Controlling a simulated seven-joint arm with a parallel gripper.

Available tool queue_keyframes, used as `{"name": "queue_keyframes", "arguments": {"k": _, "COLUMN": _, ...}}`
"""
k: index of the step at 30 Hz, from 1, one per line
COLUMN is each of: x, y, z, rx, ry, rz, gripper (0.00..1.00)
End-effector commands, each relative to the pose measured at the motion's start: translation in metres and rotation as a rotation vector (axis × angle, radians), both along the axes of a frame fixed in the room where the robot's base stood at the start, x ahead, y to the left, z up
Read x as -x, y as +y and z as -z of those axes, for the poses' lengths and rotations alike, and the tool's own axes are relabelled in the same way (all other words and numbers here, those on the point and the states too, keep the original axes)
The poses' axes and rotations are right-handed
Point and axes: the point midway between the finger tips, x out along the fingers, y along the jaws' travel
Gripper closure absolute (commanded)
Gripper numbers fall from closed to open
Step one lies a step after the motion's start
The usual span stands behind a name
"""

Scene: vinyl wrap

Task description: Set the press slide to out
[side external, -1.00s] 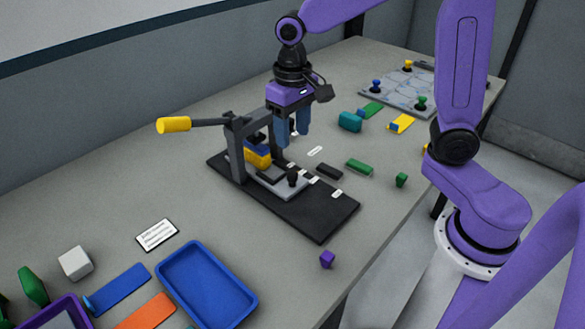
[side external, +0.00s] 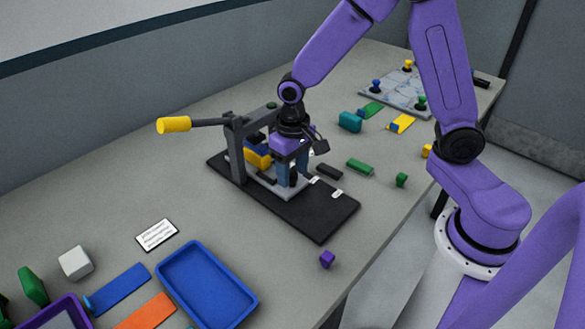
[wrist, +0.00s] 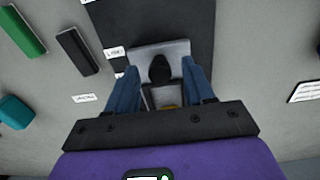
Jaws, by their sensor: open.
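The press has a black base (side external: 318,212), a grey frame (side external: 236,150) and a lever with a yellow handle (side external: 174,125). Its grey slide plate (wrist: 178,48) lies on the base and carries an upright black knob (wrist: 159,70). A yellow and blue block (side external: 257,158) sits under the press frame. My gripper (wrist: 161,73) is open, with its blue fingers down on either side of the knob. In the side view my gripper (side external: 291,182) is low over the slide and mostly hides the knob. I cannot tell whether the fingers touch it.
White labels (side external: 337,194) lie along the base's right side. A black block (side external: 330,171) and green blocks (side external: 360,167) lie to the right. A blue tray (side external: 207,284) and a purple block (side external: 327,259) are in front. The press frame stands close to my gripper.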

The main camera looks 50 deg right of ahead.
Motion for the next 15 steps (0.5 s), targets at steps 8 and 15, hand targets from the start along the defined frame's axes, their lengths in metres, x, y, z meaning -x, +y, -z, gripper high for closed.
{"name": "queue_keyframes", "arguments": {"k": 8, "x": -0.0001, "y": -0.0001, "z": -0.0003, "rx": 0.000, "ry": 0.000, "rz": 0.000, "gripper": 1.00}}
{"name": "queue_keyframes", "arguments": {"k": 15, "x": 0.0093, "y": 0.0005, "z": -0.0008, "rx": 0.000, "ry": 0.001, "rz": -0.001, "gripper": 1.00}}
